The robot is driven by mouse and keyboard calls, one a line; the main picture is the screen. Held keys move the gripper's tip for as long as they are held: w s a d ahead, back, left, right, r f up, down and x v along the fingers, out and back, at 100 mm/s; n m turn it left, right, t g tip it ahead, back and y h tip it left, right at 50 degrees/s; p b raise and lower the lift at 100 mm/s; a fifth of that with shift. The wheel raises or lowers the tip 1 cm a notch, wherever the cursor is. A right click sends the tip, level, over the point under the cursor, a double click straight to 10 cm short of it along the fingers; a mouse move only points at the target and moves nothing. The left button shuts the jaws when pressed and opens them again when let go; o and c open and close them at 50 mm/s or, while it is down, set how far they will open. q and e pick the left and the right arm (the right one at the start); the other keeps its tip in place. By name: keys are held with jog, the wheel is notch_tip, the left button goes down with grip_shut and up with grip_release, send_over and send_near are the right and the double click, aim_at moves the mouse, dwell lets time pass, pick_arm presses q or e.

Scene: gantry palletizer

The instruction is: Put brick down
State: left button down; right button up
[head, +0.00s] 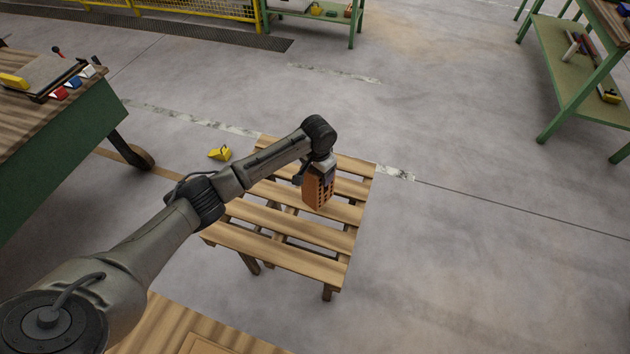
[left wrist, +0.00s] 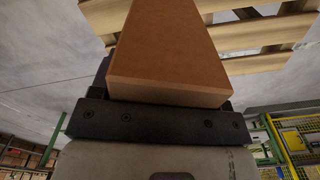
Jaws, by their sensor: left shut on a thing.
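An orange-brown brick with holes (head: 318,188) is in my left gripper (head: 318,170), which is shut on it. In the head view the brick hangs long side down in front of the slatted wooden pallet table (head: 285,254); I cannot tell whether it touches the slats. In the left wrist view the brick (left wrist: 170,55) fills the upper middle, above the dark gripper body (left wrist: 160,125), with pale slats (left wrist: 255,35) behind it. My right gripper is not in either view.
A green workbench (head: 60,140) with small coloured items stands at the left. A yellow object (head: 220,153) lies on the floor beside the pallet table. Green shelving (head: 575,75) stands at the upper right. The floor right of the pallet table is clear.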

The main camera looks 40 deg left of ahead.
pick_arm(q)
jog(key=f, duration=0.2)
jog(key=a+f+b, duration=0.1)
jog(key=f, duration=0.1)
jog(key=shift+w+f, duration=0.1)
dwell(0.4)
jog(key=shift+f, duration=0.15)
jog(key=shift+c, duration=2.2)
grip_release()
jog(key=shift+f, duration=0.15)
jog(key=o, duration=0.3)
jog(key=shift+o, duration=0.2)
notch_tip(320, 180, up, 12)
jog(key=p, duration=0.2)
jog(key=shift+r+p, duration=0.25)
jog(key=shift+p, duration=0.1)
